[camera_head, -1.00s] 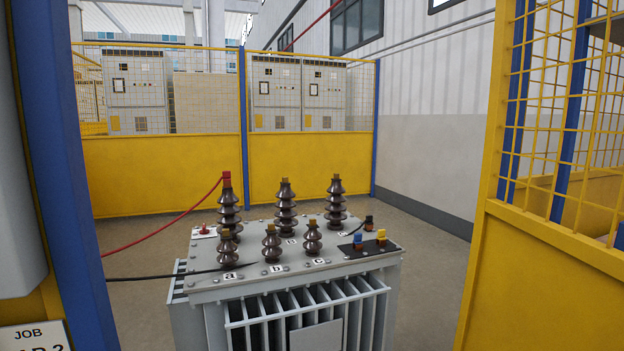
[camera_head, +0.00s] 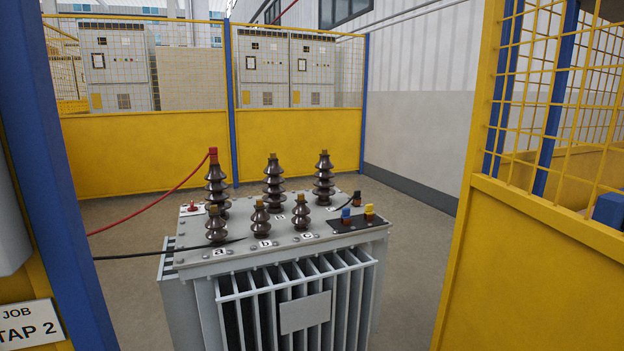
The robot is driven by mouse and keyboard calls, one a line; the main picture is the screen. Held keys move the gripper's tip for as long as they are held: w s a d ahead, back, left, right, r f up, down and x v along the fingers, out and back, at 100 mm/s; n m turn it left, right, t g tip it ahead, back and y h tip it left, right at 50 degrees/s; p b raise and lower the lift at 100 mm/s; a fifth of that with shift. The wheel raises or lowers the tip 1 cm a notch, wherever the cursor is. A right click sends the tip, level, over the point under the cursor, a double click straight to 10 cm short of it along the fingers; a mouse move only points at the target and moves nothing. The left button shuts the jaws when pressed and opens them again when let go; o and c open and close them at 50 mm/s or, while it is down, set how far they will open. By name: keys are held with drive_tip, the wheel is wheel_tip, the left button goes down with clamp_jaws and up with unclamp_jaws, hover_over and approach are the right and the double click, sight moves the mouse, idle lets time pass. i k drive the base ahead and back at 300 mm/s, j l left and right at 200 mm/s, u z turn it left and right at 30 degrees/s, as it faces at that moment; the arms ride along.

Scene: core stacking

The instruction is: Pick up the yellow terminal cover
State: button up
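The yellow terminal cover (camera_head: 369,211) is a small yellow piece on the black plate (camera_head: 352,224) at the right end of the transformer's grey top. The grey transformer (camera_head: 305,312) stands in the middle of the view, with tall brown insulators (camera_head: 274,186) at the back and shorter ones in front by the labels a, b and c. My gripper is not in view.
A blue post (camera_head: 62,200) and a JOB TAP 2 sign (camera_head: 30,324) stand at the left. A yellow mesh-topped panel (camera_head: 530,270) stands at the right. Red (camera_head: 150,212) and black (camera_head: 150,255) cables run left from the transformer. Bare floor surrounds it.

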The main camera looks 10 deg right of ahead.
sight(368, 213)
drive_tip(key=i, duration=1.05)
drive_tip(key=i+z, duration=0.15)
drive_tip(key=i, duration=0.9)
drive_tip(key=j, duration=0.1)
